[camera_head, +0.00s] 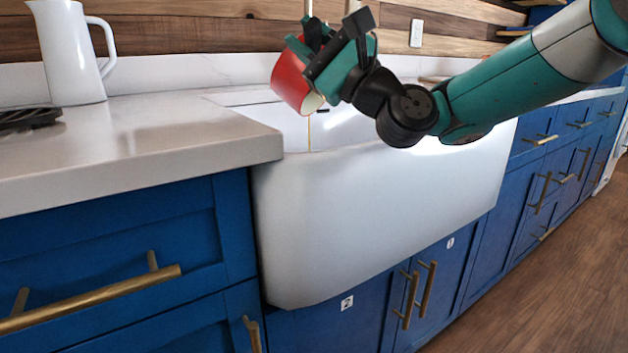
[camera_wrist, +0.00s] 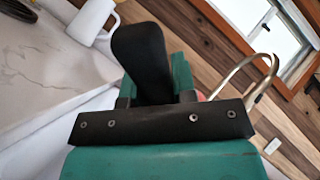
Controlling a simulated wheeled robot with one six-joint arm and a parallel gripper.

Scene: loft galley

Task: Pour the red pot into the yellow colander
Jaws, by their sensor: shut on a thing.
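The red pot (camera_head: 289,82) is tilted far over above the white sink, its pale mouth facing down. A thin brownish line runs from below its rim down into the sink; it looks like a pouring stream. My gripper (camera_head: 318,56) is shut on the pot, over the basin. In the wrist view my gripper (camera_wrist: 160,120) and a black upright part, perhaps the handle, hide nearly all of the pot, leaving a sliver of red (camera_wrist: 200,96). The yellow colander is not visible in either view; the sink's front wall hides the basin floor.
The white apron-front sink (camera_head: 370,205) sits between the pale counter (camera_head: 130,135) and blue cabinets (camera_head: 110,240). A white pitcher (camera_head: 68,55) and a dark grate (camera_head: 28,118) stand on the left counter. A brass faucet (camera_wrist: 262,62) rises behind the sink.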

